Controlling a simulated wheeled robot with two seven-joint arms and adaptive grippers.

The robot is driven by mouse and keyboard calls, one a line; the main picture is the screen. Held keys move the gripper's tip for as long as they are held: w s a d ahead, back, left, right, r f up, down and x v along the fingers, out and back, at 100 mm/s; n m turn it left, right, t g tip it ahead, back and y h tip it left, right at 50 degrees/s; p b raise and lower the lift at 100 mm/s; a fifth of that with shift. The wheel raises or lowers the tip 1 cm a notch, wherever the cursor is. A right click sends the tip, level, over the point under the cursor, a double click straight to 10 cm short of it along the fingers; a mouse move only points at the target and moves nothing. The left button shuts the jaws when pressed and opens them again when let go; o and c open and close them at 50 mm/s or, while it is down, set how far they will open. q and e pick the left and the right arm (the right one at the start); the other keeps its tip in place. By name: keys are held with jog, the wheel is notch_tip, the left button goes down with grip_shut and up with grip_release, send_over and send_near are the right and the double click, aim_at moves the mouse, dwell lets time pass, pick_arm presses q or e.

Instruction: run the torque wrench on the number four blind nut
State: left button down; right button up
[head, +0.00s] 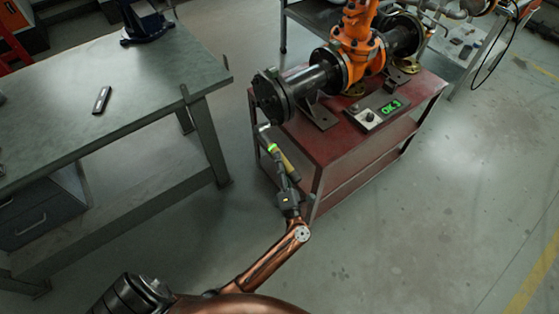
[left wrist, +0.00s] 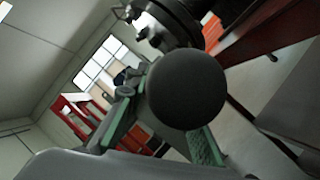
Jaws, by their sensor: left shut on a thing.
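The torque wrench (head: 283,160) has a yellow and dark handle and a lit green ring. My left gripper (head: 287,192) is shut on its handle in front of the cart. The wrench's head end reaches up to just below the round blind flange (head: 270,96) at the left end of the orange valve (head: 355,45). I cannot tell whether it is on a nut, and the nut numbers are too small to read. In the left wrist view the dark round handle end (left wrist: 187,90) sits between the green-padded fingers, with the flange (left wrist: 172,22) behind it. My right gripper is not in view.
The valve stands on a red cart (head: 335,160), with a control box (head: 378,113) showing a green "OK 3". A grey workbench (head: 140,85) at left carries a small dark object (head: 102,100) and a blue vise (head: 145,25). The floor at right is clear.

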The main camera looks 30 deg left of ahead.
pick_arm(q)
jog(key=w, duration=0.1)
jog(key=w+d, duration=0.1)
jog(key=shift+w+d+r+b, duration=0.1)
jog(key=shift+w+r+b, duration=0.1)
jog(key=shift+w+b, duration=0.2)
dwell(0.4)
jog(key=shift+w+d, duration=0.3)
jog(key=shift+w, duration=0.25)
dwell(2.2)
jog(key=shift+s+a+p, duration=0.2)
jog(key=shift+s+p, duration=0.1)
jog(key=shift+p, duration=0.05)
dwell(1.1)
jog(key=shift+s+a+p, duration=0.25)
jog(key=shift+s+p, duration=0.1)
jog(key=shift+s, duration=0.3)
jog(key=shift+s+a+p, duration=0.3)
jog(key=shift+s, duration=0.3)
jog(key=shift+s+a+p, duration=0.25)
jog(key=shift+s+p, duration=0.1)
jog(key=shift+s, duration=0.3)
